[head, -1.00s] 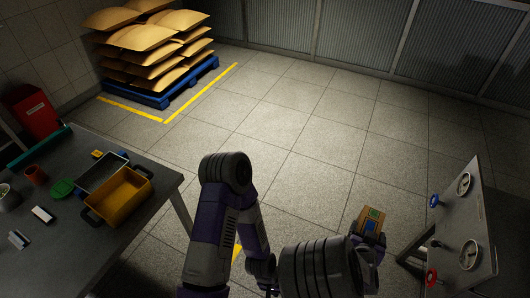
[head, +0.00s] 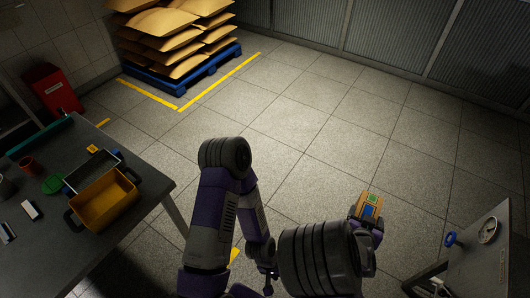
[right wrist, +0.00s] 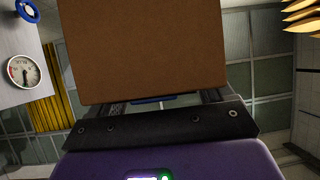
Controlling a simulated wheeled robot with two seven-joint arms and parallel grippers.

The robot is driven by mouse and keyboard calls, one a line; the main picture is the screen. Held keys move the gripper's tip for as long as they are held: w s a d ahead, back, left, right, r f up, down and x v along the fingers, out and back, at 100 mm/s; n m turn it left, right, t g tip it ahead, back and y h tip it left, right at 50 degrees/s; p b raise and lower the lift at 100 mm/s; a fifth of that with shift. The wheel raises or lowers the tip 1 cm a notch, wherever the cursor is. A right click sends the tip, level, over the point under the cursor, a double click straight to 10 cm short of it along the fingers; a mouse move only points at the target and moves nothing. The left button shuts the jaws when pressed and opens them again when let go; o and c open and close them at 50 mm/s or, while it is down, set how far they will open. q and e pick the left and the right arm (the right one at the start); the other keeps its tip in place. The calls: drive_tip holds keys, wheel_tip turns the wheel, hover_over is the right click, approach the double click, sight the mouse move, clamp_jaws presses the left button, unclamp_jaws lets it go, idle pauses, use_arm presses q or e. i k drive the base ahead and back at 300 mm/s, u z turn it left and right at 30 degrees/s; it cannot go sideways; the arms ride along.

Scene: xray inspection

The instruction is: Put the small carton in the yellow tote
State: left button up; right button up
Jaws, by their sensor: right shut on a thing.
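In the right wrist view the carton (right wrist: 155,50) fills the upper middle and hides most of the fingers. The yellow tote (head: 105,203) stands on the table at the left, with its inside visible and looking empty. It is well apart from the carton.
The dark table (head: 140,222) also bears a grey bin (head: 75,181) touching or close to the tote, a green lid (head: 53,184) and a brown cup (head: 28,165). A panel with a gauge (head: 488,231) stands at the right. Open floor lies ahead; sacks (head: 180,40) are stacked behind.

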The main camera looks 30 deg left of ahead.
sight(110, 204)
drive_tip(key=u, duration=3.05)
